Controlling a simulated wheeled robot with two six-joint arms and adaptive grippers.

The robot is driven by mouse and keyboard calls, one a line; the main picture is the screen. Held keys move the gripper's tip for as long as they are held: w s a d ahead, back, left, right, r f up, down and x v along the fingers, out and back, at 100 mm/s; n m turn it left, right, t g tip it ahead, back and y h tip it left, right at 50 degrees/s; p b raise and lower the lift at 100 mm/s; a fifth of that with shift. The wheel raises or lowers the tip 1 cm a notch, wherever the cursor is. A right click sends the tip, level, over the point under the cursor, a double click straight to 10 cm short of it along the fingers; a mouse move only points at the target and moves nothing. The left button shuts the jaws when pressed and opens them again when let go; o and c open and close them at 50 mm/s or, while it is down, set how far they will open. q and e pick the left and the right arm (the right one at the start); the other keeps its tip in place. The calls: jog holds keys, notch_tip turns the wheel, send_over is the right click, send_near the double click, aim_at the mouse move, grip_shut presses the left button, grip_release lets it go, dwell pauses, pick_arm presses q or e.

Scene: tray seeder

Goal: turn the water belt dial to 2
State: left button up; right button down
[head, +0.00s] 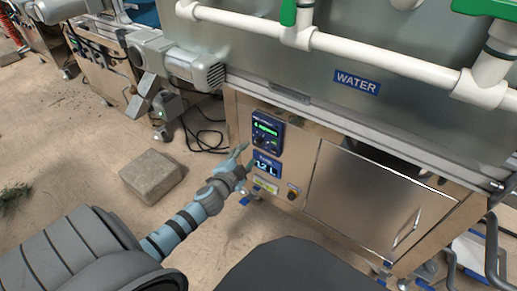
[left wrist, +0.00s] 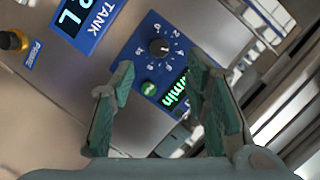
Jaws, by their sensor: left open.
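The water belt dial (left wrist: 159,47) is a small black knob on a blue panel, with white numbers around it; I cannot read its setting surely. The blue panel (head: 267,131) with its green-lit display is on the front of the metal machine in the head view. My left gripper (head: 246,158) is just in front of the panel's lower left side, open and empty. In the left wrist view its two green fingers (left wrist: 160,80) are spread apart, with the dial beyond and between their tips, apparently not touched. My right gripper is in neither view.
A green button (left wrist: 148,89) is beside the dial. White pipes (head: 340,47) run above. A concrete block (head: 151,175) lies on the floor to the left.

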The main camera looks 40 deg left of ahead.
aim_at(256, 144)
pick_arm(q)
jog(key=b+x, duration=0.1)
jog(key=x, duration=0.5)
jog(key=shift+w+f, duration=0.1)
jog(key=shift+f, duration=0.05)
jog(key=shift+w+a, duration=0.15)
jog(key=shift+w, duration=0.4)
grip_shut()
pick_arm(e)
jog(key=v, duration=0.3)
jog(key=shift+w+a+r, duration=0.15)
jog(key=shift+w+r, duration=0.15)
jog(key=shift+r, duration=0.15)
